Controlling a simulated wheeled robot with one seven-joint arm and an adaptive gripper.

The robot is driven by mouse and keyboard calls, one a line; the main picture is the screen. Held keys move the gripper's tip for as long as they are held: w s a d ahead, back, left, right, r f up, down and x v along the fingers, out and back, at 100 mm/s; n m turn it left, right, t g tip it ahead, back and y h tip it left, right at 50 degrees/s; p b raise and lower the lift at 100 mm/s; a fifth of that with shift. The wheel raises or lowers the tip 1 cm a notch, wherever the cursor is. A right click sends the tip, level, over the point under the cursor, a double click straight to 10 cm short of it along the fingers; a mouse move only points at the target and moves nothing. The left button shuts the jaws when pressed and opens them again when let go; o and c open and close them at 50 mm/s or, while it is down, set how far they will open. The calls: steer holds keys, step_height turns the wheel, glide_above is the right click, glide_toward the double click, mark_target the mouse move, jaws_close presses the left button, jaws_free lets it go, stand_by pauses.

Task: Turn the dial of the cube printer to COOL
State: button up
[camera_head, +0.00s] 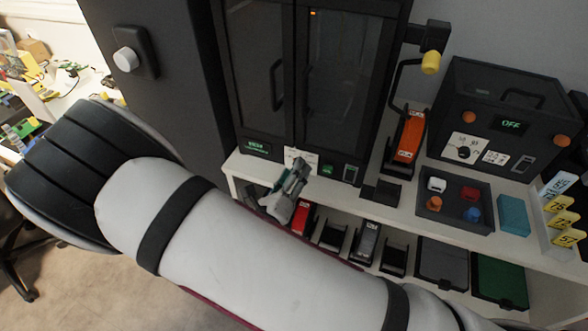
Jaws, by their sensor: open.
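A black box-shaped machine (505,85), probably the cube printer, stands at the back right of the white bench. Its small display (511,124) reads OFF. Two orange round knobs sit on its front, a left one (468,117) and a right one (562,140); I cannot tell which is the dial, and no COOL mark is legible. A white card (465,147) with a dark picture is on its front, lower left. My gripper (293,179) is open and empty-looking, left of the machine and apart from it, in front of the tall cabinet's base. My arm hides part of the lower shelf.
A tall black glass-doored cabinet (300,75) stands centre. An orange item (409,135) in a black holder and a yellow-ended handle (431,62) stand between it and the machine. A black tray (454,218) with coloured pieces, a teal block (514,215) and number tags (560,203) occupy the bench front.

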steer(key=v, duration=1)
steer(key=shift+s, duration=0.2)
steer(key=shift+a, duration=0.1)
steer(key=s+d+r+m+g+h, duration=0.1)
steer(key=d+r+m+g+h, duration=0.2)
steer(key=d+r+m+g, duration=0.55)
steer(key=s+d+r+m+g+h, duration=0.15)
steer(key=d+r+m+g, duration=0.35)
steer(key=d+m, duration=0.65)
steer(key=s+d+r+m+t+y, duration=0.1)
steer(key=s+r+m+y, duration=0.4)
steer(key=m, duration=0.5)
steer(key=s+d+r+m+y, duration=0.3)
steer(key=r+m, duration=0.5)
steer(key=m, duration=0.3)
steer(key=s+y, duration=0.1)
steer(key=y, duration=0.1)
steer(key=shift+s+d+r+t+y, duration=0.3)
steer(key=shift+s+d+t+y, duration=0.05)
